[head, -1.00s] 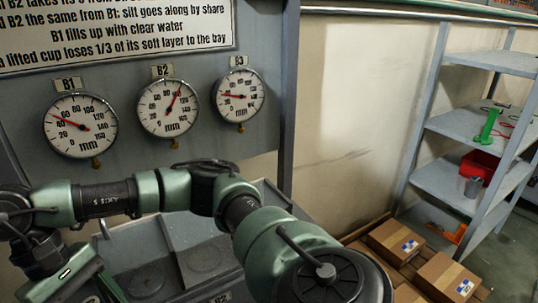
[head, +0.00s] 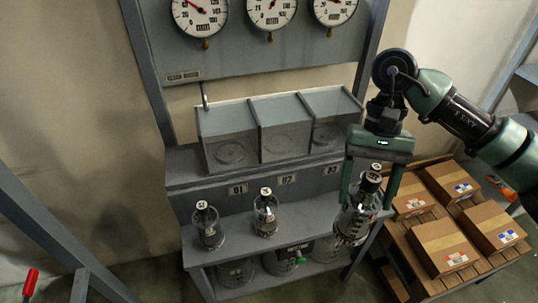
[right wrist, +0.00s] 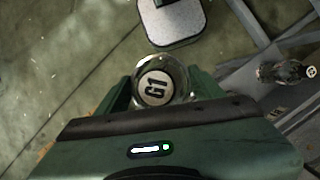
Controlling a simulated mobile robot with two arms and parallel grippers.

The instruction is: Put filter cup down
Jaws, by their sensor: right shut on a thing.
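A clear glass filter cup (head: 353,220) with a dark cap hangs upright in my right gripper (head: 369,192), whose two fingers stand either side of its top. The right wrist view shows a round lid marked G1 (right wrist: 157,85) between the fingers. In the head view the cup is in front of the right end of the grey bench, and I cannot tell whether its bottom touches anything. Two similar capped cups stand on the bench ledge, one at the left (head: 208,228) and one in the middle (head: 266,215). My left gripper is out of view.
Three open grey bays (head: 283,147) stand behind the ledge, with tags below them. A lower shelf holds several glass vessels and a green part (head: 300,257). Cardboard boxes (head: 437,247) lie on a pallet at the right. Gauges (head: 269,12) hang above.

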